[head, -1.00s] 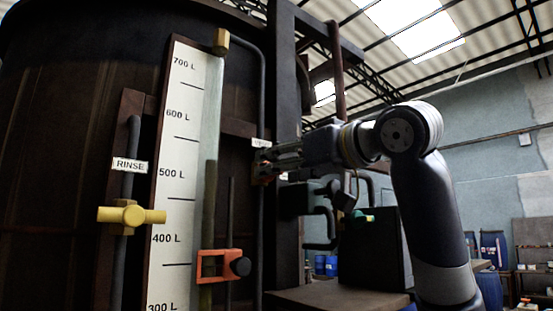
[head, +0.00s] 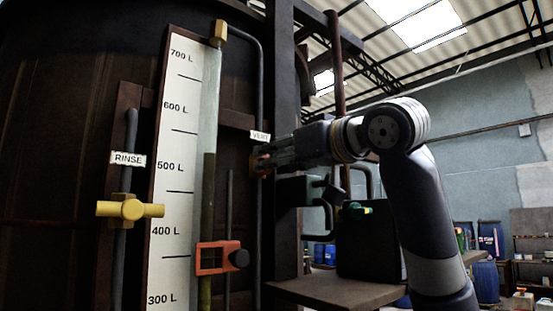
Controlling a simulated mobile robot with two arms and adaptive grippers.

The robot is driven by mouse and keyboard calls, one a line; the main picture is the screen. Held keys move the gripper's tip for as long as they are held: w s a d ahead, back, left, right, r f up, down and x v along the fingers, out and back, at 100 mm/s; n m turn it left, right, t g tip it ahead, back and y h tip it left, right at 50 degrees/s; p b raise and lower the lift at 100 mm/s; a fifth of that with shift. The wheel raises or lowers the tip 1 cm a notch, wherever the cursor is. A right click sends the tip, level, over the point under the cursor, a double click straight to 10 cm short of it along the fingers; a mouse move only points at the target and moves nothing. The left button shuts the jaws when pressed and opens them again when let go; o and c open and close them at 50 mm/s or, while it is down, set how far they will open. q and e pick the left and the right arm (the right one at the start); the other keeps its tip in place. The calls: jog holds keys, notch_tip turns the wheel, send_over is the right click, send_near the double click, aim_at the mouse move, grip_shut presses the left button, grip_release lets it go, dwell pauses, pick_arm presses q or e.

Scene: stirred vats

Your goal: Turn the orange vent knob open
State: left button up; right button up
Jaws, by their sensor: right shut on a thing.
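The orange vent knob (head: 256,160) is on the vat's dark vertical pipe, just under the small white VENT label (head: 260,136). Only a small orange patch of it shows; my fingers hide the rest. My right gripper (head: 264,160) reaches in from the right and is shut on the knob. Its fingers are dark and partly in shadow, so the exact angle of the knob cannot be told. My left gripper is not in view.
Left of the knob are a level scale (head: 172,200), an orange slider with a black knob (head: 218,258) and a yellow RINSE valve (head: 130,209). A dark upright post (head: 285,100) stands just behind my right gripper. A shelf (head: 340,291) lies below.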

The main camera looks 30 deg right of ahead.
pick_arm(q)
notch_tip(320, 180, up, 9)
jog(key=p, duration=0.9)
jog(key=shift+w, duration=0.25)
pick_arm(e)
jog(key=shift+a+f+n, duration=0.15)
jog(key=shift+n, duration=4.3)
jog(key=shift+a+f+n, duration=0.1)
jog(key=shift+f+n, duration=0.05)
jog(key=shift+n, duration=4.3)
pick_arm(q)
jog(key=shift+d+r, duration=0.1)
pick_arm(e)
jog(key=shift+f, duration=0.1)
jog(key=o, duration=0.9)
jog(key=shift+o, duration=0.8)
jog(key=shift+s, duration=0.1)
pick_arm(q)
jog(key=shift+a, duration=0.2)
pick_arm(e)
jog(key=shift+s, duration=0.15)
